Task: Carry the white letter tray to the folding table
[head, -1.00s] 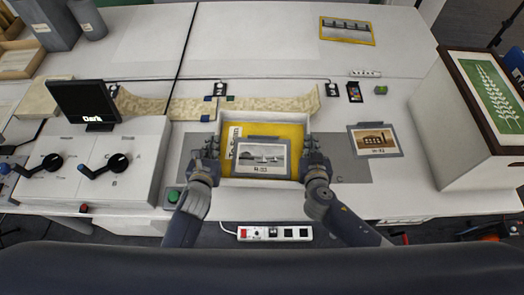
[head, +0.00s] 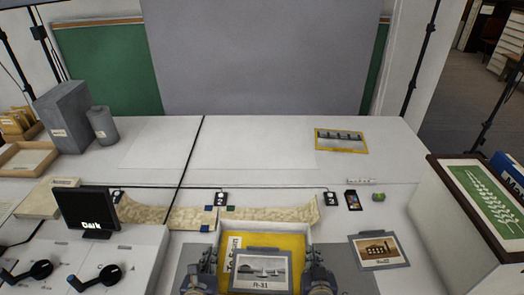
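The white letter tray (head: 265,226) is at the bottom centre of the head view, on the white worktop. It holds a yellow folder marked "To Scan" (head: 291,244) and a grey-framed boat photo (head: 262,266). My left gripper (head: 207,262) is at the tray's left side wall and my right gripper (head: 315,264) is at its right side wall. Both look close to or touching the walls. The fingers are too small and dark to tell whether they are shut. The tray's near edge is cut off. I see no folding table.
A black screen marked "Dark" (head: 84,208) and lever controls stand left. A framed building photo (head: 379,250) lies right of the tray, before a large white box (head: 454,230). A paper strip (head: 273,214) lies behind the tray. The far worktop (head: 260,150) is mostly clear.

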